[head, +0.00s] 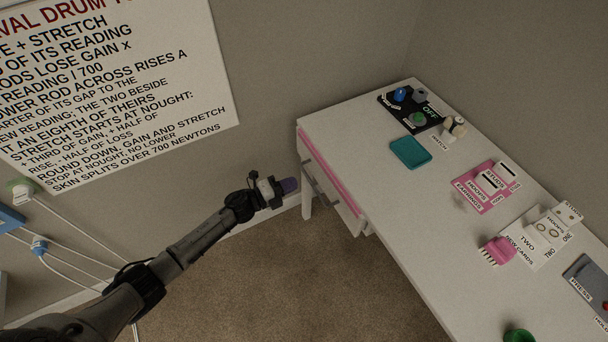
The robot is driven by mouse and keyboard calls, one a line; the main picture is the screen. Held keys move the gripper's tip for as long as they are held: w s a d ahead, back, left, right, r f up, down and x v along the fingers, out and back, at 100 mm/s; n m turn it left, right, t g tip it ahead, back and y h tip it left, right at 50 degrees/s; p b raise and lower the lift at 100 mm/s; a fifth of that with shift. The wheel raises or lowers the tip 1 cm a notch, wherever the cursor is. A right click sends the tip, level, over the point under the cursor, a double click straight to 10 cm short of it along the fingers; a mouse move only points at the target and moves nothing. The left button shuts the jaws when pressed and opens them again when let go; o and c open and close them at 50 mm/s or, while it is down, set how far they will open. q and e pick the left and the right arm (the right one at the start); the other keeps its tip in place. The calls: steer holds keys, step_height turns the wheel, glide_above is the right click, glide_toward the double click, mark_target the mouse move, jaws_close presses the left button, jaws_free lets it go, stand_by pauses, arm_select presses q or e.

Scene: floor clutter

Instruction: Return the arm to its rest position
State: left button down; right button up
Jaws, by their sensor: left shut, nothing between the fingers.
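My left arm comes in from the lower left and reaches toward the middle of the view. My left gripper (288,186) is shut with nothing held, in front of the wall and left of the white table (345,118). My right gripper is not in view.
The table holds a teal tray (410,152), a black panel (412,112), a pink card mat (487,187), a pink brush-like piece (498,250) and a green round object (518,336). A drawer handle (318,188) sticks out. Cables (75,262) hang at left. Carpet (300,280) is clear.

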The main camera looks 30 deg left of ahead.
arm_select(q)
steer(key=shift+v, duration=2.55)
steer(key=w+a+n+y, duration=0.2)
steer(key=a+n+y, duration=0.7)
steer(key=n+y, duration=0.35)
steer(key=s+d+r+n+g+h+p, duration=0.1)
steer(key=s+d+r+n+g, duration=0.25)
steer(key=s+d, duration=0.6)
steer(key=s+d+r+n+g+h+p, duration=0.1)
steer(key=s+d+r+n+g, duration=0.35)
steer(key=s, duration=0.75)
steer(key=s+d+f+n+g+h, duration=0.15)
steer(key=s+d+f+g, duration=0.3)
steer(key=s, duration=0.65)
steer(key=w+p+v, duration=0.2)
steer(key=p+v, duration=1)
steer(key=p, duration=0.1)
steer(key=w+d+r+p+v, duration=0.1)
steer(key=w+p+v, duration=0.2)
steer(key=p+v, duration=0.9)
steer(key=w+d+r+p+v, duration=0.1)
steer(key=w+p+v, duration=0.2)
steer(key=p+v, duration=0.9)
steer(key=shift+w+d+r+t+p, duration=0.15)
steer(key=shift+d+t+p, duration=0.25)
steer(key=shift+p, duration=0.5)
